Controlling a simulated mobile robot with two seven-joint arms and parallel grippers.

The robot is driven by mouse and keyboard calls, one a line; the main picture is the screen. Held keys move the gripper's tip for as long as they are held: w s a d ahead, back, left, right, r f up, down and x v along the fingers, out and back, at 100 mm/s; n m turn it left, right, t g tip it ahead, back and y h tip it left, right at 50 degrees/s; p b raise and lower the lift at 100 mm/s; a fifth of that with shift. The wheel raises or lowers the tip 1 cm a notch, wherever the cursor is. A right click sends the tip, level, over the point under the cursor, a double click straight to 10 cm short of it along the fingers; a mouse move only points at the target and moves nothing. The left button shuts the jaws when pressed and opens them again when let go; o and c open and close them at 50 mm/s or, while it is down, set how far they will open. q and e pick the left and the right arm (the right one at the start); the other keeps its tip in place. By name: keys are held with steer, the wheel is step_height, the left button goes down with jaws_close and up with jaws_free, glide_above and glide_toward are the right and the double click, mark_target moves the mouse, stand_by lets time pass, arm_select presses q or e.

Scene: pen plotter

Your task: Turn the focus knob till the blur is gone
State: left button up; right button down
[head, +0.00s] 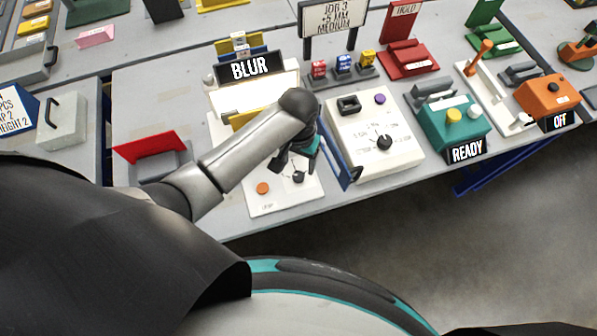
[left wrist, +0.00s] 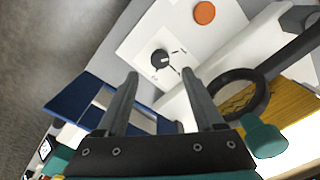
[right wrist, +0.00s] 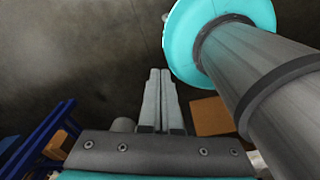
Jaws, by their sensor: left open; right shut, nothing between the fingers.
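The microscope-like white device bears a black sign (head: 251,69) reading BLUR. Its black focus knob (head: 298,177) sits on the white base plate (head: 262,207), with an orange button (head: 262,188) to its left. In the left wrist view the knob (left wrist: 160,60) lies ahead of the fingers, with tick marks around it. My left gripper (left wrist: 158,85) is open and empty, above the base and apart from the knob. In the head view my left arm hides part of the device. My right gripper (right wrist: 160,75) is shut and empty, away from the table over the floor.
A teal READY box (head: 452,130) and an orange OFF box (head: 548,97) stand farther right. A red tray (head: 150,146) is at left.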

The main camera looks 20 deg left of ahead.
mark_target(298, 175)
arm_select(q)
step_height(298, 175, down, 5)
steer(key=shift+r+b, duration=0.1)
steer(key=shift+b, duration=0.5)
steer(key=shift+f, duration=0.85)
arm_select(e)
steer(key=shift+w+a+f, duration=0.1)
steer(key=shift+w+f, duration=0.85)
steer(key=shift+f, duration=0.05)
arm_select(q)
steer(key=shift+c, duration=0.3)
arm_select(e)
steer(key=shift+s, duration=0.15)
arm_select(q)
jaws_close()
